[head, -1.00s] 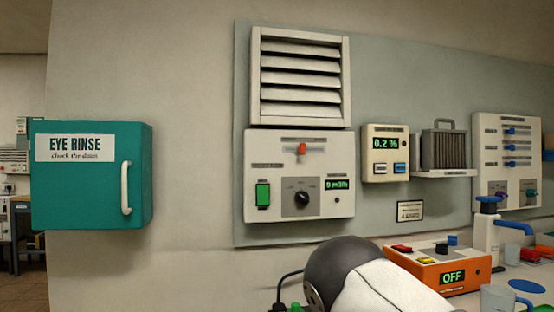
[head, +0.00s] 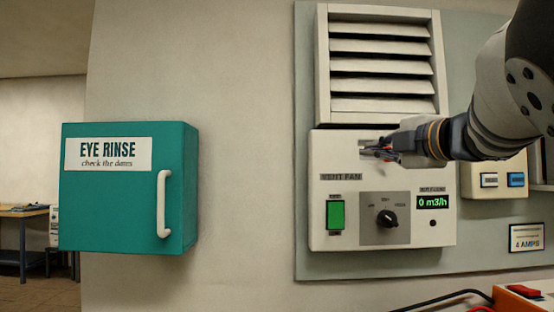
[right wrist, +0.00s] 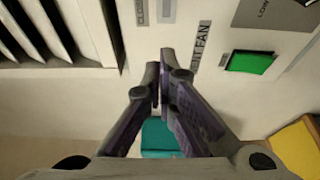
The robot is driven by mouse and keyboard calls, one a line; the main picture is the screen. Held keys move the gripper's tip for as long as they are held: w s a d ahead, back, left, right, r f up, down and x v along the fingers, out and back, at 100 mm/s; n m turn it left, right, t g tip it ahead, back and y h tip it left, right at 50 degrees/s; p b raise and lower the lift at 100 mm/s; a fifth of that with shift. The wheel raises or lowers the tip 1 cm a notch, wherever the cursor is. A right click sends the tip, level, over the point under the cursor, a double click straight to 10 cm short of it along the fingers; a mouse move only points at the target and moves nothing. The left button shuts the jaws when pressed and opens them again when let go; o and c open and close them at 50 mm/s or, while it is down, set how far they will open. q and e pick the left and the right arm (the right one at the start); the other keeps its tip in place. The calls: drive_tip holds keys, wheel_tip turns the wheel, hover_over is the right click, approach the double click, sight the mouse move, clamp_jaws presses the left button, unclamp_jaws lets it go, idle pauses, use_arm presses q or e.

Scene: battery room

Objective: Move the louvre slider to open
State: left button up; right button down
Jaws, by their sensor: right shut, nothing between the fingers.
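The louvre slider is on the upper part of the cream vent fan panel (head: 340,230), and in the head view my right gripper covers most or all of it. A small reddish patch shows among the fingers, but I cannot tell if it is the knob. My right gripper (head: 368,151) is shut and empty, pointing left across the slider area; I cannot tell whether it touches. In the right wrist view the shut fingers (right wrist: 164,62) are in front of the panel near the VENT FAN label (right wrist: 200,45); no knob shows. My left gripper is out of view.
The louvre (head: 380,88) with slanted slats is directly above the panel. The panel has a green switch (head: 335,215), a black dial (head: 387,218) and a display reading 0 m3/h (head: 433,202). A teal eye rinse cabinet (head: 120,210) hangs left, with bare wall between.

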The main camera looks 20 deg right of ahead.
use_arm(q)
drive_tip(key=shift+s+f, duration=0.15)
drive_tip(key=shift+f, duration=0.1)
use_arm(e)
drive_tip(key=w+d, duration=0.3)
drive_tip(key=shift+w+d, duration=0.2)
drive_tip(key=shift+d, duration=0.1)
